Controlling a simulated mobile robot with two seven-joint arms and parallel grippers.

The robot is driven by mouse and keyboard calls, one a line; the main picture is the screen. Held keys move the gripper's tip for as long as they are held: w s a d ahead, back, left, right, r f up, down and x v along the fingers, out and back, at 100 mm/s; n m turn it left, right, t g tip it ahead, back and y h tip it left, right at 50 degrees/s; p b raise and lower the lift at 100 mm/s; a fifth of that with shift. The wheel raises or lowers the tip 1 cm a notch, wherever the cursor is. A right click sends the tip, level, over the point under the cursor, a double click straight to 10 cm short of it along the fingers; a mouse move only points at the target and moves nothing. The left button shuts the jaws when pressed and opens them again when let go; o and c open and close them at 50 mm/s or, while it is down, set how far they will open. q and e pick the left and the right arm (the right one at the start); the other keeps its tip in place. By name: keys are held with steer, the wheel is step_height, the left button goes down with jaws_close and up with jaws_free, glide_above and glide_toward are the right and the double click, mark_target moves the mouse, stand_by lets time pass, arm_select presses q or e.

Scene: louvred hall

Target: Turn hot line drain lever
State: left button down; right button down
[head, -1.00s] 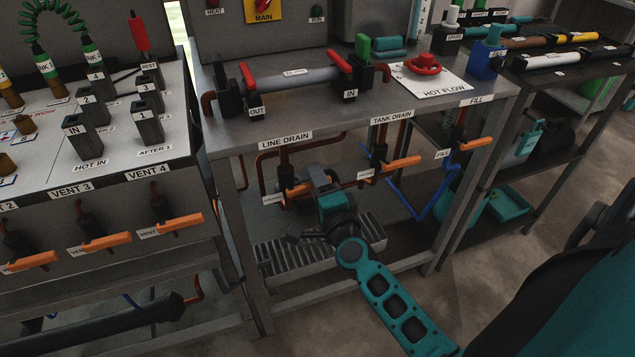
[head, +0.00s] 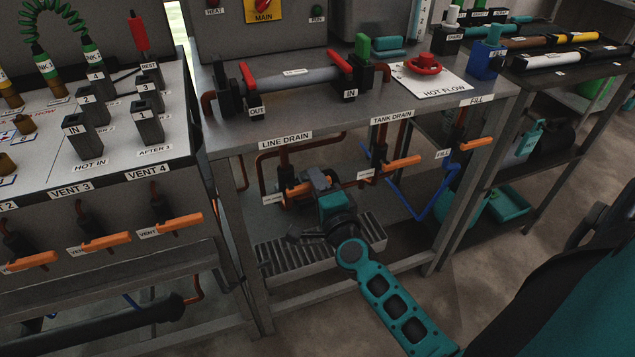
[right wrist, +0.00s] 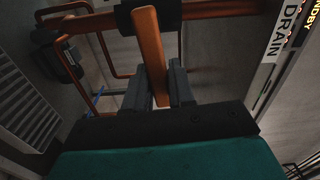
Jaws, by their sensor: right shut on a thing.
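The orange line drain lever (head: 296,190) sits on the copper drain pipe below the LINE DRAIN label (head: 286,140). My right gripper (head: 318,181) reaches it from the front, and its body hides part of the lever in the head view. In the right wrist view the lever (right wrist: 149,45) runs down between the two dark fingers of the gripper (right wrist: 160,88), which are shut on it. My left gripper is not in view.
The orange tank drain lever (head: 390,167) is close on the right, with the fill lever (head: 478,144) beyond it. A slatted grey grate (head: 290,256) lies below. Several orange vent levers, VENT 4 (head: 178,223) among them, line the left bench.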

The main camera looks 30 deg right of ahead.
steer(key=shift+f+m, duration=0.25)
steer(key=shift+m, duration=0.35)
steer(key=c, duration=1)
jaws_free()
steer(key=shift+c, duration=0.2)
steer(key=v, duration=1.3)
steer(key=shift+b, duration=0.3)
